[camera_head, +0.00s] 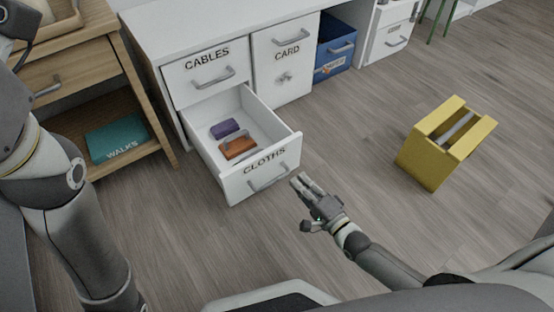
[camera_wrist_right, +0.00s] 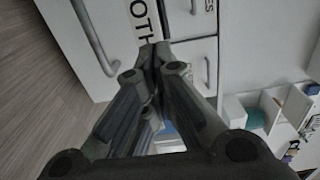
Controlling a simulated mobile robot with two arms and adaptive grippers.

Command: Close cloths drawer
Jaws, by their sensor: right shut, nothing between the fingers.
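The cloths drawer (camera_head: 262,172) stands pulled out from the white desk, below the drawer labelled CABLES. Its front carries the label CLOTHS and a grey bar handle (camera_head: 268,179). A purple folded cloth (camera_head: 225,128) and an orange one (camera_head: 238,147) lie inside. My right gripper (camera_head: 300,181) is shut and empty, close in front of the right part of the drawer front. In the right wrist view its fingertips (camera_wrist_right: 154,48) are together over the drawer front (camera_wrist_right: 118,22), beside the label; contact cannot be told. My left arm comes in at the left, but its gripper is out of view.
A wooden side table (camera_head: 75,70) with a teal WALKS book (camera_head: 117,138) stands left of the drawer. A CARD door (camera_head: 285,60) and a blue bin (camera_head: 336,45) are to the right. A yellow carrier (camera_head: 430,160) stands on the floor at right. Floor between it and the drawer is clear.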

